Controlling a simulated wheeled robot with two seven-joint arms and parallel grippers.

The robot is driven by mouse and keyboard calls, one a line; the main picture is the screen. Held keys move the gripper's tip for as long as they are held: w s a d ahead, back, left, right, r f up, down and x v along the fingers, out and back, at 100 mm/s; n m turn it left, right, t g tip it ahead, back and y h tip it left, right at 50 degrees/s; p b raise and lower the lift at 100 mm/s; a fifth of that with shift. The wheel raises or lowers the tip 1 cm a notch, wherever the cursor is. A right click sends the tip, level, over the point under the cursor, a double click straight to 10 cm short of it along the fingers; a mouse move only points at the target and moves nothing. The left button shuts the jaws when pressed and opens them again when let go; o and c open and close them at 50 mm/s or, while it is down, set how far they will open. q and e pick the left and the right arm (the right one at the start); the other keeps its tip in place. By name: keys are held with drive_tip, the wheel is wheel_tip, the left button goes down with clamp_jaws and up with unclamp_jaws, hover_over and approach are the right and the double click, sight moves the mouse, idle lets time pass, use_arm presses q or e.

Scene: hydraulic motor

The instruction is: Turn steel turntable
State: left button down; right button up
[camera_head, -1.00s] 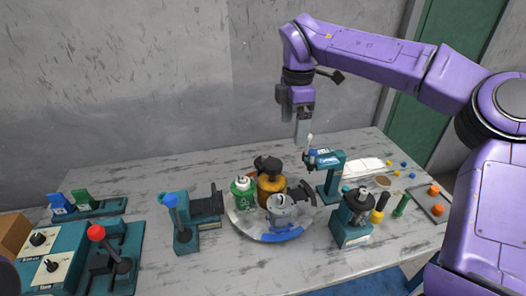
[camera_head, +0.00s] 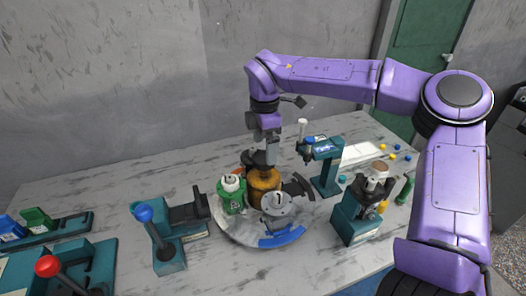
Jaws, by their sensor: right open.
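The steel turntable (camera_head: 233,231) is a round grey disc on the marble-patterned table in the middle of the head view. On it stand a green can-like part (camera_head: 231,196), an amber cylinder (camera_head: 264,187) with a dark top, a grey metal housing (camera_head: 277,205), a dark part (camera_head: 298,187) and a blue curved piece (camera_head: 282,238) at the front rim. My right gripper (camera_head: 270,160) points down at the back of the turntable, by the amber cylinder's dark top. It is open; whether it touches that top I cannot tell. My left gripper is not in view.
A teal press (camera_head: 325,172) and a teal fixture (camera_head: 354,214) stand right of the turntable. A red-knobbed lever (camera_head: 48,266) is at the lower left. The table's back left is clear.

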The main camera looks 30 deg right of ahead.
sight(264, 156)
wheel_tip(264, 156, down, 3)
drive_tip(key=shift+r, duration=0.15)
drive_tip(key=shift+f, duration=0.4)
drive_tip(key=c, duration=1.5)
